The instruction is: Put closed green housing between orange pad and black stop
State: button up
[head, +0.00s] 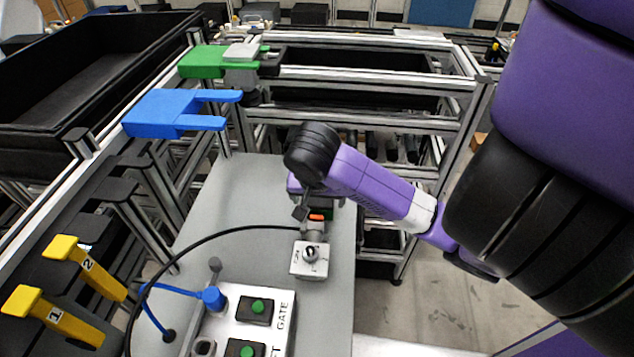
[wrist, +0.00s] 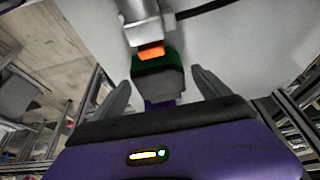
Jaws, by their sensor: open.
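The housing (wrist: 160,80), dark green with a grey body, sits on the grey table beside the orange pad (wrist: 150,52) in the wrist view. The pad is on the end of a metal clamp part and appears to touch or nearly touch the housing's green edge. In the head view the orange pad (head: 317,217) shows below my gripper (head: 312,207), with only a sliver of green beside it. My gripper is open, its two fingers (wrist: 160,84) apart on either side of the housing. I cannot make out the black stop; my gripper may hide it.
A white box with a knob (head: 309,260) stands in front of the clamp. A GATE panel with green buttons (head: 250,315) is at the table's front. Blue (head: 165,112), green (head: 203,62) and yellow (head: 75,265) forked pieces stand left and behind. The table's back left is clear.

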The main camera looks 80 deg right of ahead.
jog(key=p+v, duration=0.6)
jog(key=v, duration=0.4)
jog(key=shift+s, duration=0.15)
dwell(0.4)
